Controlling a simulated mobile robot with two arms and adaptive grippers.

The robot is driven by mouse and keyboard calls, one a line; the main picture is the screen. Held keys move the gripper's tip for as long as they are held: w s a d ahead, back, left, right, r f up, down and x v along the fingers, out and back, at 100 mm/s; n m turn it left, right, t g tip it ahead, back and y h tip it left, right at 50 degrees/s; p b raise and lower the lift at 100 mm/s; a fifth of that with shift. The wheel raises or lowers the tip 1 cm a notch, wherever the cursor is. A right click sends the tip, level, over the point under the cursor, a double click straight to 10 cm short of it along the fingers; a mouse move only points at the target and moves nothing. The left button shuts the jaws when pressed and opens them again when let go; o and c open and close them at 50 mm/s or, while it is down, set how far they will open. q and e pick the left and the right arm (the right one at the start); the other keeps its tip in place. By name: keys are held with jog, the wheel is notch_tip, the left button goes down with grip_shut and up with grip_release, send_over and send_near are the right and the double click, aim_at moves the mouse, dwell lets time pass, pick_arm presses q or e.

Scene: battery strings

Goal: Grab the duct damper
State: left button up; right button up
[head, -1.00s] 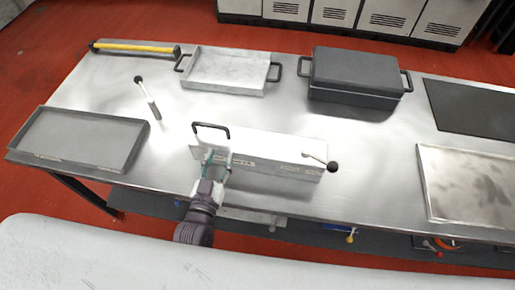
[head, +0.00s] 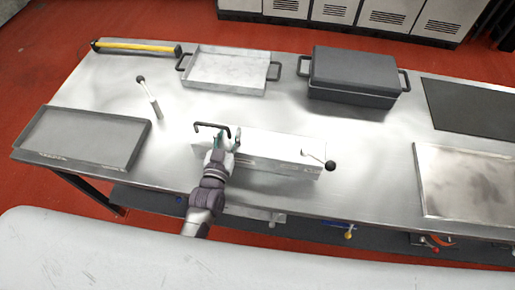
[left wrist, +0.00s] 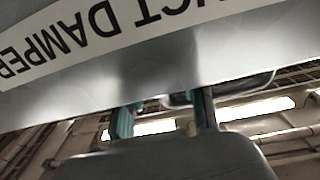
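The duct damper (head: 275,150) is a long silver box on the steel table, with a black bar handle (head: 212,127) at its left end and a black-knobbed lever (head: 330,165) at its right. Its "DUCT DAMPER" label (left wrist: 95,30) shows upside down and close in the left wrist view. My left gripper (head: 227,142) is over the box's left part, close to the handle. Its two teal-padded fingers (left wrist: 163,115) stand apart, open, with the dark handle (left wrist: 245,86) just beyond them. I cannot tell whether the handle lies between them. My right gripper is out of view.
A grey tray (head: 80,138) lies left, with a small upright lever (head: 148,95) beside it. Behind are a yellow bar (head: 135,48), a handled tray (head: 225,70) and a dark lidded box (head: 353,75). A flat tray (head: 465,180) lies right.

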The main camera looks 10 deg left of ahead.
pick_arm(q)
grip_shut()
jog(key=shift+w+r, duration=0.1)
jog(key=shift+r, duration=0.1)
